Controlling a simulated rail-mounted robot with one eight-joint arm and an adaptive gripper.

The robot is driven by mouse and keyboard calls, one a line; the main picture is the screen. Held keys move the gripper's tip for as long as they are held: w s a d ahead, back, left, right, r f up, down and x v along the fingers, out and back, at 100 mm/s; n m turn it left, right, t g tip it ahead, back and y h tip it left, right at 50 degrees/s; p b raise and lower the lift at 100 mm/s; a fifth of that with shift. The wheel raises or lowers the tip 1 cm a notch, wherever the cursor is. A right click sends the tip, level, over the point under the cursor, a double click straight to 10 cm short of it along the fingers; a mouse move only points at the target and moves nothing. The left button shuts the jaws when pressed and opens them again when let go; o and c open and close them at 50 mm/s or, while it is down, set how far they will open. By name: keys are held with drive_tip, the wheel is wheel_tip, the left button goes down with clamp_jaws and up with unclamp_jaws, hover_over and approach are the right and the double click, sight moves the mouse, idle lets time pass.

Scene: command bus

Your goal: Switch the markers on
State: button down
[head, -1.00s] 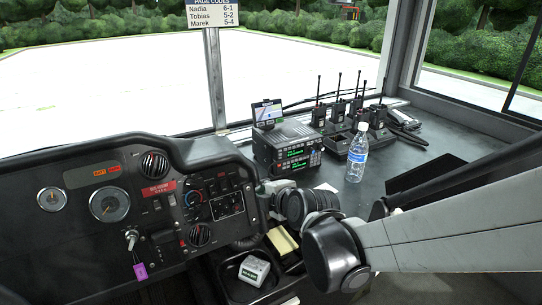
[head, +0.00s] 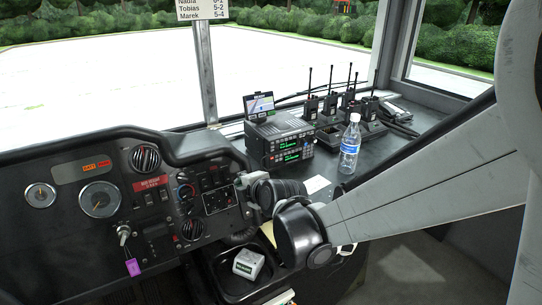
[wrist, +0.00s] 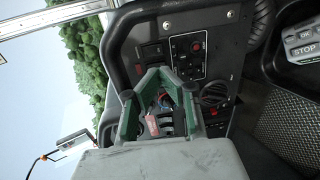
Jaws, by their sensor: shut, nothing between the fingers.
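The black dashboard (head: 70,240) carries the switches, at left in the head view. Its right section has a panel with small rocker switches (head: 214,178) and a white-outlined square of controls (head: 218,201). More rockers (head: 150,198) sit below a red label (head: 151,183). The lettering is too small to tell which switch is for the markers. My gripper (head: 241,182) is at the right edge of this panel; contact cannot be told. In the wrist view my green-padded gripper (wrist: 160,73) is shut and empty.
A radio unit (head: 279,141), several handheld radios (head: 330,106) and a water bottle (head: 350,148) stand on the right counter. A purple-tagged key (head: 132,266) hangs at lower left.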

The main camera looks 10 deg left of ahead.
sight(229, 180)
drive_tip(key=b+x, duration=0.2)
drive_tip(key=x, duration=0.7)
drive_tip(key=shift+a, duration=0.1)
drive_tip(key=shift+w+f, duration=0.1)
